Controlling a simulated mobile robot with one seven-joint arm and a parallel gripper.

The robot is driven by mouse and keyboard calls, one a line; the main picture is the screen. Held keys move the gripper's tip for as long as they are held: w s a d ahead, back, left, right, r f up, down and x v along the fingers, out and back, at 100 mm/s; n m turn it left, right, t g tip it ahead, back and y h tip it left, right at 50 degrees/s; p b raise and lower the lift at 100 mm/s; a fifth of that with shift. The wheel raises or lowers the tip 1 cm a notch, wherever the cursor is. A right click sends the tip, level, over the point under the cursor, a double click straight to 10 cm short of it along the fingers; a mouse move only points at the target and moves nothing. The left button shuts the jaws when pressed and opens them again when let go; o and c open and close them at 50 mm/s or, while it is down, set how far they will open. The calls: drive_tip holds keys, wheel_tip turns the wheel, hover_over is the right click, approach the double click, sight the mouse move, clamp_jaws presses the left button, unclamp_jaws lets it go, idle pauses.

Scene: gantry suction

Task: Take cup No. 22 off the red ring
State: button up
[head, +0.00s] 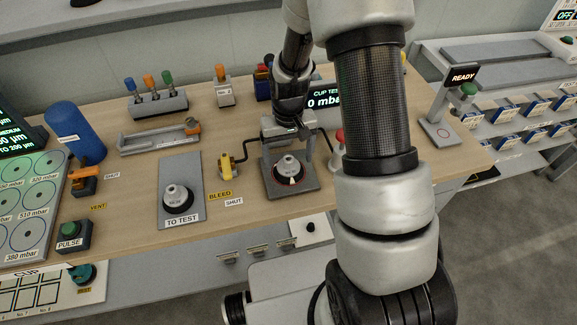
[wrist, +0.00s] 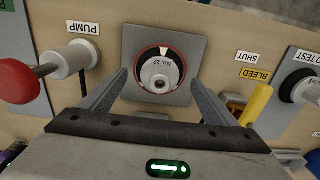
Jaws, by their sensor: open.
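In the head view, my gripper (head: 288,145) is just behind and above the cup. I see no contact.
A red-knobbed PUMP handle (wrist: 25,85) is to the left and the yellow BLEED lever (wrist: 258,105) to the right in the wrist view. Another cup (head: 178,197) stands on the TO TEST plate (head: 180,165). A display (head: 325,97) reading 0 mbar is behind.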

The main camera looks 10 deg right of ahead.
wheel_tip(320, 180, down, 2)
drive_tip(key=shift+f, duration=0.1)
drive_tip(key=c, duration=1.2)
